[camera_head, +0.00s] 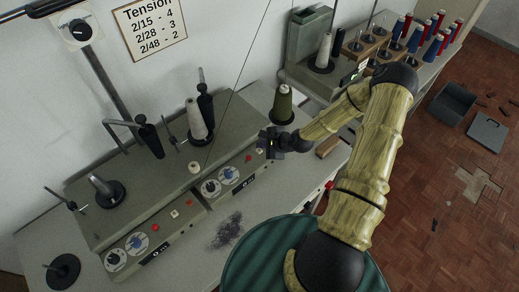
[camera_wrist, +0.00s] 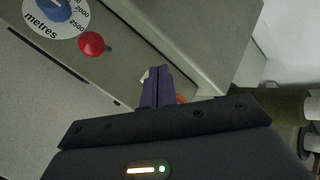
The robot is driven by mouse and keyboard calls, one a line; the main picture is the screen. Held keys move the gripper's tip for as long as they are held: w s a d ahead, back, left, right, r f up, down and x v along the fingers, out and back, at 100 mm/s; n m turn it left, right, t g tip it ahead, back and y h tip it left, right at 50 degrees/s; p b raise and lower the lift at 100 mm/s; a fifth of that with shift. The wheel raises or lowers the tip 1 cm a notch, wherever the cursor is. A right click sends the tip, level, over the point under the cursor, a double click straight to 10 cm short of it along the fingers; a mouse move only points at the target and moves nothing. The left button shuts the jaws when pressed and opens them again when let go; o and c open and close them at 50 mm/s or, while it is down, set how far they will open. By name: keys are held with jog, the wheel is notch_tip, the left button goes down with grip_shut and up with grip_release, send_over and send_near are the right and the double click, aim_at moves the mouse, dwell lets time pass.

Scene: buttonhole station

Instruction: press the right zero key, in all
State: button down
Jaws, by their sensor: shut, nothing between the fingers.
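The right winder unit's front panel shows two dials and a red button (camera_head: 248,158) in the head view. My gripper (camera_head: 271,144) is at the right end of this panel, and I cannot tell from the pictures if it touches it. In the wrist view the shut, empty fingers (camera_wrist: 157,74) point at the panel, right of the red button (camera_wrist: 91,43) and the "metres" dial (camera_wrist: 58,8). A small cream bit (camera_wrist: 145,76) shows at the fingertips, perhaps part of a key. An orange-red bit (camera_wrist: 181,99) shows beside the fingers. No key marked zero can be read.
The left unit has its own dials (camera_head: 137,243) and red button (camera_head: 174,214). An olive cone (camera_head: 282,104) stands just behind my gripper, and a cream cone (camera_head: 197,118) stands farther left. A dark lint patch (camera_head: 227,231) lies on the bench. A green-topped round thing (camera_head: 250,262) is in front.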

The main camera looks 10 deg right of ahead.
notch_tip(320, 180, up, 5)
jog(key=p, duration=0.3)
jog(key=shift+p, duration=0.35)
dwell(0.6)
jog(key=s+r+n+g+h, duration=0.4)
jog(key=s+r+n+h, duration=0.1)
jog(key=s+r+n, duration=1.4)
notch_tip(320, 180, up, 4)
jog(key=shift+a+r+g+h+b, duration=0.25)
jog(key=shift+a+g+h+b, duration=0.05)
jog(key=shift+a+h+b, duration=0.15)
jog(key=shift+s, duration=0.1)
